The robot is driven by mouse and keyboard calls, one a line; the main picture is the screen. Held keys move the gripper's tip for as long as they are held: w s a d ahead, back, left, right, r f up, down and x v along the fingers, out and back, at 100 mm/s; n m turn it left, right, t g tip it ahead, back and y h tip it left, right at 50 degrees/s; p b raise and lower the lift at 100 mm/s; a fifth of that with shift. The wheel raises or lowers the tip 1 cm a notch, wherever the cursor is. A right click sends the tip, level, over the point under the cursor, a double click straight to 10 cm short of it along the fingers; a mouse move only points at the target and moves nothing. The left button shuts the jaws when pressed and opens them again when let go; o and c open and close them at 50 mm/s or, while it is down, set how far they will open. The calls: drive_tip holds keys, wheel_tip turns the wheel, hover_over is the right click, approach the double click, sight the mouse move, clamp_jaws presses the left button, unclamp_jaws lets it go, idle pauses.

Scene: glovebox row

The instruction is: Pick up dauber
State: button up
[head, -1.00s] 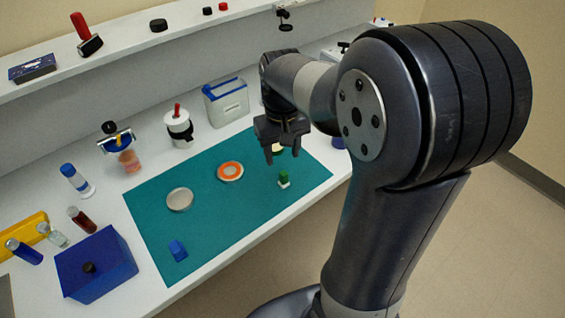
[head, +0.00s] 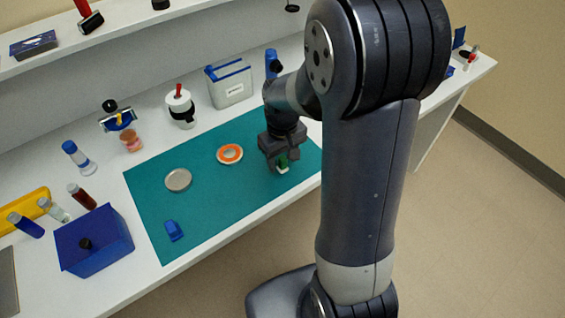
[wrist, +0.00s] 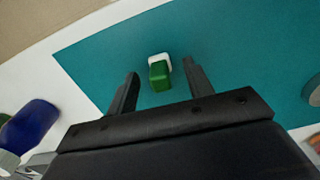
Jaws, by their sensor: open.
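A small green block with a white end (head: 283,161), which may be the dauber, is on the teal mat (head: 200,221) near its right end. In the wrist view the green and white piece (wrist: 159,74) lies between and slightly beyond the fingertips. My gripper (wrist: 160,78) is open around its near part, with a gap visible on both sides. In the head view my gripper (head: 277,167) is low over the mat and partly hides the piece. I cannot tell the exact height of the fingers above the mat.
On the mat also lie a grey round lid (head: 178,180), an orange-ringed disc (head: 230,154) and a blue block (head: 174,231). A blue box (head: 95,240) and several bottles stand left of the mat. A white container (head: 230,84) stands behind it.

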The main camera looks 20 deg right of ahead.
drive_tip(key=shift+f, duration=0.5)
clamp_jaws()
